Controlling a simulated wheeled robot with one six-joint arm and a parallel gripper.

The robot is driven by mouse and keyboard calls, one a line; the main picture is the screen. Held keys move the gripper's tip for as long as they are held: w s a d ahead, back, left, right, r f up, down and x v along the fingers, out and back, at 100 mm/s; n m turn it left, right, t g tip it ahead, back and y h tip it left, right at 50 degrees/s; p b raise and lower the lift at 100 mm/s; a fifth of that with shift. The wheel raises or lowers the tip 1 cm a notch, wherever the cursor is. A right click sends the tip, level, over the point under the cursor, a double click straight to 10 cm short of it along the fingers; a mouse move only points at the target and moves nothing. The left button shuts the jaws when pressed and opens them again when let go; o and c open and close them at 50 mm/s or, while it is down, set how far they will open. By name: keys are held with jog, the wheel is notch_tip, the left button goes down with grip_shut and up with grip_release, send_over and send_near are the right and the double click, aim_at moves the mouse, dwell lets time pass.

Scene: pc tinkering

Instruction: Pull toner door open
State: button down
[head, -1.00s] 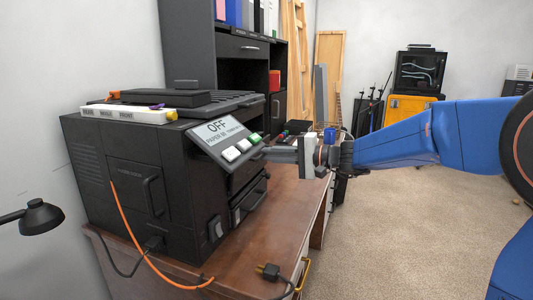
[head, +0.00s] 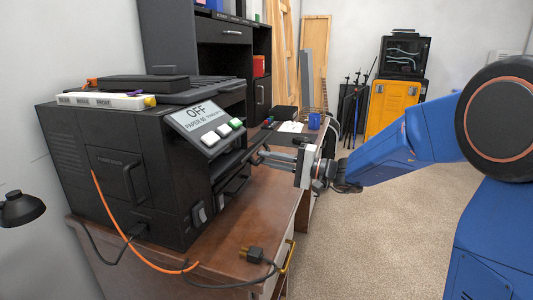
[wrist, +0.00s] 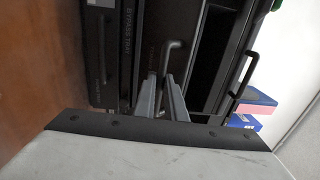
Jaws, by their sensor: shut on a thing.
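My gripper (head: 257,157) is at the printer's front, below that panel. In the wrist view its two grey fingers (wrist: 163,85) are closed about a dark bar handle (wrist: 167,60) on a black front door (wrist: 150,30). In the head view a dark flap (head: 238,150) juts out from the front at a slant, with dark space behind it. A panel lettered BYPASS TRAY (wrist: 110,50) lies beside the door in the wrist view.
The desk top (head: 210,235) has a loose black plug (head: 252,254) at its front edge. An orange cable (head: 125,225) hangs from the printer's side. A lamp (head: 20,208) is at left. Carpet at right is clear.

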jog(key=shift+f, duration=0.55)
jog(key=c, duration=2.2)
grip_release()
jog(key=shift+a, duration=0.1)
jog(key=shift+o, duration=0.2)
jog(key=shift+a, duration=0.1)
jog(key=v, duration=1.7)
jog(key=shift+d, duration=0.25)
